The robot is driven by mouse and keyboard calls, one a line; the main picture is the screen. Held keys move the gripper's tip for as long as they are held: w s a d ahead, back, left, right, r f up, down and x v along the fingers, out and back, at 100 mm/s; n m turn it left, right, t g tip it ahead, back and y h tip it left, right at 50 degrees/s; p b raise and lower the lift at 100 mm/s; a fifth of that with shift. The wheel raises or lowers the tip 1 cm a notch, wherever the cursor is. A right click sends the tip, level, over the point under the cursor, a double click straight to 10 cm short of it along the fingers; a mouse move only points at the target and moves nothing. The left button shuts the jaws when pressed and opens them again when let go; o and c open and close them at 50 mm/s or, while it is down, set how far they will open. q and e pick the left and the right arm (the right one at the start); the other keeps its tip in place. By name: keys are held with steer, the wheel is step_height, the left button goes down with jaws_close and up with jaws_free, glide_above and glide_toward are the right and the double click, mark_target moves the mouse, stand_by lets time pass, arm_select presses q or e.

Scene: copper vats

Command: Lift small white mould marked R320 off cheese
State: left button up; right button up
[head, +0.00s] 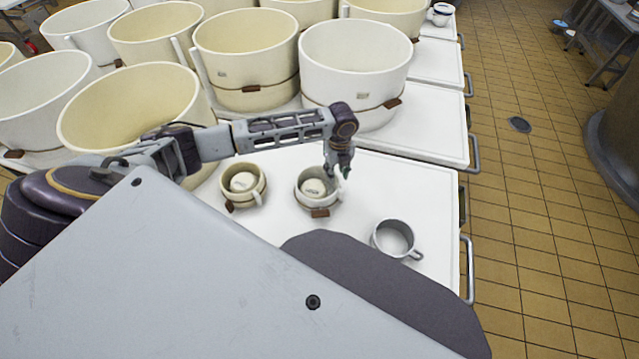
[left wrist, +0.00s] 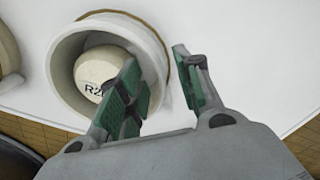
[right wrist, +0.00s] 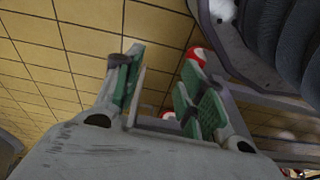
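A small white mould (head: 300,194) with a brown tag stands on the white table, around a pale round cheese (head: 314,187). My left gripper (head: 339,172) is at the mould's right side. In the left wrist view, my left gripper (left wrist: 155,55) is open, with one finger over the inside of the mould (left wrist: 62,62) and the other outside its wall. I cannot tell whether they touch it. The cheese (left wrist: 98,68) carries letters starting "R2", partly hidden by a finger. I cannot read R320 on the mould. My right gripper (right wrist: 162,55) is open and empty above the tiled floor.
A small cream mould (head: 260,190) with a cheese inside stands to the left. A grey metal cup (head: 394,240) stands to the right, near the table's edge. Several large vats (head: 355,60) crowd the back.

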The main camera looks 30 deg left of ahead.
arm_select(q)
steer(key=shift+s+f+b, duration=0.1)
steer(key=shift+f+b, duration=0.2)
steer(key=shift+f, duration=1.15)
arm_select(e)
steer(key=shift+w+a+r, duration=0.1)
steer(key=shift+a+r, duration=0.1)
steer(key=shift+r, duration=0.35)
steer(key=shift+w+a+r, duration=0.1)
steer(key=shift+a+r, duration=0.05)
steer(key=shift+r, duration=0.4)
arm_select(q)
jaws_close()
